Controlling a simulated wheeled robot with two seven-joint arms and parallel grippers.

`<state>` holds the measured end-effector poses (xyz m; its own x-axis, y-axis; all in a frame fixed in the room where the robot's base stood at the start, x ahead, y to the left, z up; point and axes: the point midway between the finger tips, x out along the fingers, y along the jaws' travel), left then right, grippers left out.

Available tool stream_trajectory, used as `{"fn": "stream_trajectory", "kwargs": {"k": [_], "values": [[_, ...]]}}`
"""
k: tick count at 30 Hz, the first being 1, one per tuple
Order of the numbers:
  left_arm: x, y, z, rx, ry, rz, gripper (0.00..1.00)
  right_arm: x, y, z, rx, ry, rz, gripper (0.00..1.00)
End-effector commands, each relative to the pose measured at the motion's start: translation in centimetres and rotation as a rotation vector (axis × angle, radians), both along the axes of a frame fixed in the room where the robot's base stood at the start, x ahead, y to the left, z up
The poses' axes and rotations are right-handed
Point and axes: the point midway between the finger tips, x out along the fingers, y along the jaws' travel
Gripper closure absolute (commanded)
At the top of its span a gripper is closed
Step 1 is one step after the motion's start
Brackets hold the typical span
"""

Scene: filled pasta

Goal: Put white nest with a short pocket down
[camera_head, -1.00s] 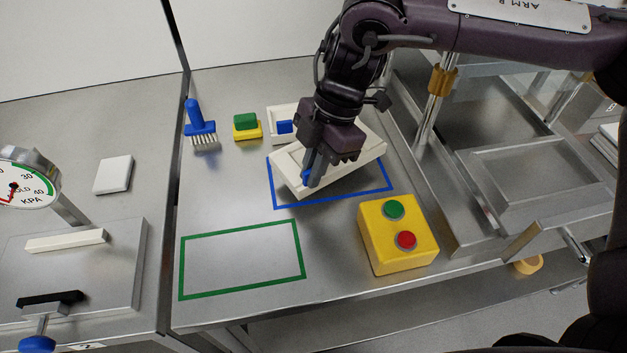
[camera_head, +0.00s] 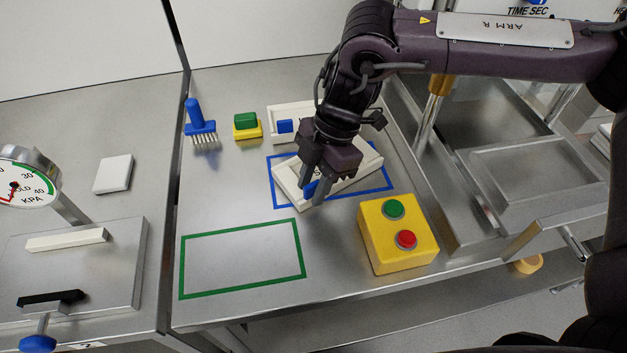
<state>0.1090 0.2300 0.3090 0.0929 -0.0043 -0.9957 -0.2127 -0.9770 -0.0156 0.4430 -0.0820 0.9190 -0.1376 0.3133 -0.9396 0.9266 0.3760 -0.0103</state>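The white nest (camera_head: 286,177) is a pale, shallow block with a blue tab (camera_head: 309,190) at its near end. It lies at an angle on the bench within the blue outline (camera_head: 386,181), its near corner over the front line. It appears to rest on the surface. My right gripper (camera_head: 313,190) is over the nest's near end, its fingers apart on either side of the blue tab. The gripper and wrist hide the nest's middle, so the pocket's length cannot be judged. My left gripper is not in view.
A second white piece with a blue block (camera_head: 285,126) lies behind. A yellow box (camera_head: 385,250) with green and red buttons stands at front right. A blue brush (camera_head: 199,125) and a green-yellow block (camera_head: 246,126) are at the back. The green outline (camera_head: 242,291) encloses bare bench.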

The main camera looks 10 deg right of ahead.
Motion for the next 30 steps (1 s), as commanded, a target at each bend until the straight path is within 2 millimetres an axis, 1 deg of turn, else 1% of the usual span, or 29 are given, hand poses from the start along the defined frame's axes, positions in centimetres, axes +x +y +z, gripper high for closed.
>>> {"fn": "stream_trajectory", "kwargs": {"k": [5, 7, 11, 18, 21, 25, 30], "values": [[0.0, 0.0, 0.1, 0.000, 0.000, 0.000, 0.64, 0.1, -0.1, 0.5, 0.000, -0.001, 0.000, 0.69], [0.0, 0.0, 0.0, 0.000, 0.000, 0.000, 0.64, 0.2, -0.3, 1.2, 0.001, -0.002, -0.001, 0.69], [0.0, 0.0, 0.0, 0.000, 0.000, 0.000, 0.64, 0.6, -1.1, 3.6, 0.002, -0.003, -0.004, 0.69], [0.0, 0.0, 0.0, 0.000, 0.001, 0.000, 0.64, 1.3, -2.7, 8.4, 0.003, -0.004, -0.002, 0.69], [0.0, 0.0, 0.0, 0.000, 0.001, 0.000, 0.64, 1.5, -3.2, 10.0, 0.001, -0.003, -0.001, 0.69], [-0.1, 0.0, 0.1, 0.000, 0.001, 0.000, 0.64, 1.6, -3.6, 11.1, 0.000, -0.001, -0.001, 0.69], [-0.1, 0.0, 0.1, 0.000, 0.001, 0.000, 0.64, 1.7, -3.7, 11.5, 0.001, 0.000, 0.001, 0.69]]}}
